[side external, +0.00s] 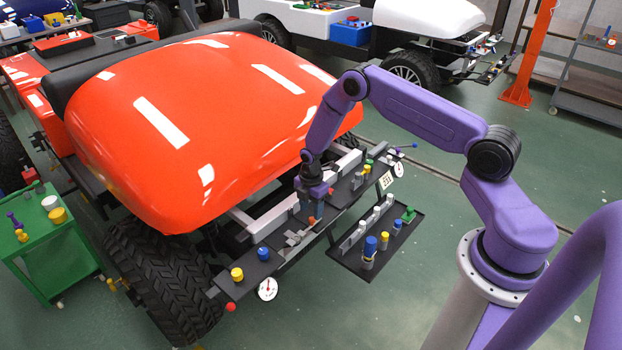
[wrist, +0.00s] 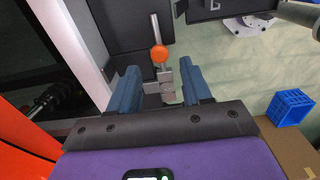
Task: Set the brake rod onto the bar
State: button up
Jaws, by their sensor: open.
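A grey rod with an orange ball (wrist: 160,53) shows in the wrist view, with its lower end at a small grey block (wrist: 162,88). I take it for the brake rod. My gripper (wrist: 161,72) is open, with one blue finger on each side of the rod and block. A gap shows on both sides. In the side view my gripper (side external: 311,207) is low over the dark bar (side external: 322,232) at the front of the orange-hooded vehicle. A small orange-red spot shows just below the fingers. Whether the rod touches the bar is unclear.
The orange hood (side external: 200,115) rises close behind my gripper. A blue knob (side external: 263,254), a yellow knob (side external: 237,274) and a white gauge (side external: 267,289) stand along the bar to the left. A dark tray (side external: 378,245) with several parts is in front. Green floor is open at right.

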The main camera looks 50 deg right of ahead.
aim_at(311, 219)
notch_tip(311, 219, up, 14)
dwell(0.5)
jog(key=shift+a+f, duration=0.1)
jog(key=s+a+r+m, duration=0.3)
jog(key=s+a+r, duration=1.2)
jog(key=s, duration=0.1)
jog(key=s+d+r+m, duration=0.1)
jog(key=s+r, duration=0.1)
jog(key=s, duration=0.7)
jog(key=s+d+r+m, duration=0.1)
jog(key=s+r, duration=0.2)
jog(key=s, duration=0.7)
jog(key=shift+d, duration=0.15)
